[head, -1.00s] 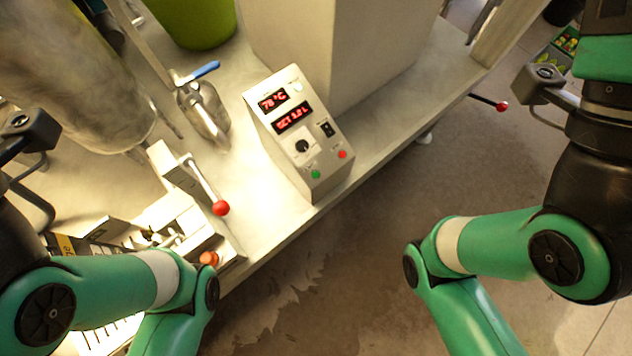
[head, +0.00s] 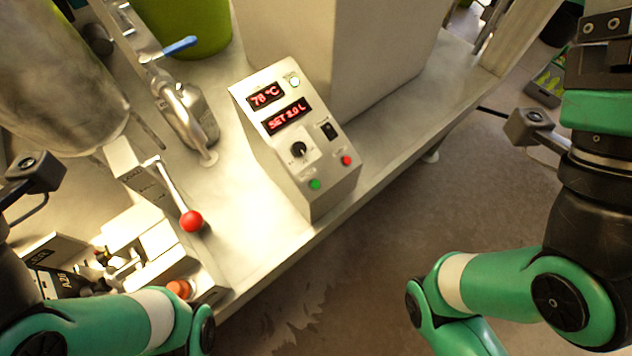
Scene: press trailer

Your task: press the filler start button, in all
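A tilted metal control box (head: 290,140) stands near the front edge of the steel deck. Low on its face are a green button (head: 315,184) and, to its upper right, a red button (head: 346,160). Both are uncovered; their labels are too small to read. The box also carries a black knob (head: 298,149), a black switch (head: 328,130), a pale round lamp or button (head: 293,81) and two red displays, the upper reading 78 °C. My arms show at the left and right sides, well apart from the box. The fingertips of both grippers are out of view.
A red-ball lever (head: 191,221) and an orange-red knob (head: 179,289) stand left of the box. Behind them are a blue-handled tap (head: 180,46), a metal tank (head: 50,80) and a green container (head: 185,28). Open floor (head: 400,225) lies in front of the deck's edge.

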